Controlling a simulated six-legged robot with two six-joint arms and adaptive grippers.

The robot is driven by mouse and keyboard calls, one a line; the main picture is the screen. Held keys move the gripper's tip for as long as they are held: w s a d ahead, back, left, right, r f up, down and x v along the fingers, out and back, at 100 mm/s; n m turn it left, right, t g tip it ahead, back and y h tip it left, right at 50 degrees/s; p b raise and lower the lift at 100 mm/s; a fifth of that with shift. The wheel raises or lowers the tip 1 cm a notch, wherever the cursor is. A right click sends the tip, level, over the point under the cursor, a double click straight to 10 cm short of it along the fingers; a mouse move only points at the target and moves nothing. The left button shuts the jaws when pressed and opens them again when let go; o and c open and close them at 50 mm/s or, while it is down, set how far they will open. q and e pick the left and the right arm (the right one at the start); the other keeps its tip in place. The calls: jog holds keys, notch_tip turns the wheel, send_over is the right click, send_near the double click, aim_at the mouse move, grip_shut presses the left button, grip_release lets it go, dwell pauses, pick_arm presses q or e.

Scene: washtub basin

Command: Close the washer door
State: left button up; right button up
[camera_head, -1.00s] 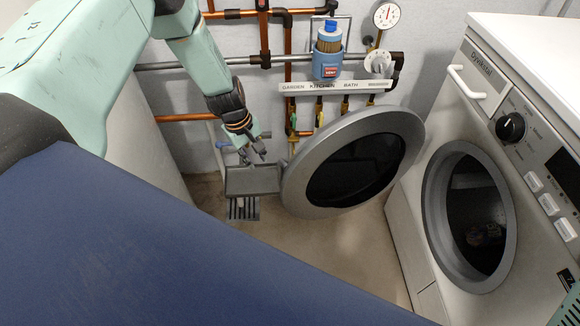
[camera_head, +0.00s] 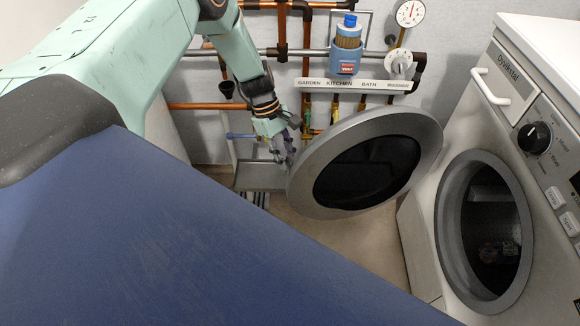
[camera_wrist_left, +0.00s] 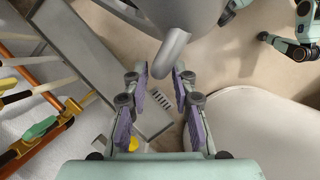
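The washer door (camera_head: 366,172) is a round grey ring with dark glass. It stands swung wide open to the left of the washer (camera_head: 418,240), whose round opening (camera_head: 487,232) is uncovered. My left gripper (camera_head: 285,152) is at the door's far left edge in the head view. In the left wrist view the left gripper (camera_wrist_left: 158,82) has its two fingers spread, with floor visible between them. The grey door (camera_wrist_left: 195,14) is just ahead, and a rounded grey part of it (camera_wrist_left: 170,52) sticks out in front of the fingertips. Contact cannot be told. My right gripper does not show.
Pipes (camera_head: 240,52), valves under a label strip (camera_head: 352,86) and a blue bottle (camera_head: 346,45) line the back wall. A grey basin (camera_head: 260,176) stands low behind the door's left edge. Bare floor (camera_head: 355,240) lies between door and washer.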

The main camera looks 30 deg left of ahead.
pick_arm(q)
jog(key=shift+b+x, duration=0.3)
jog(key=shift+x, duration=0.7)
jog(key=shift+d+f, duration=0.2)
jog(key=shift+f, duration=0.15)
jog(key=shift+r, duration=0.1)
jog(key=shift+c, duration=0.3)
grip_shut()
jog(key=shift+s, duration=0.1)
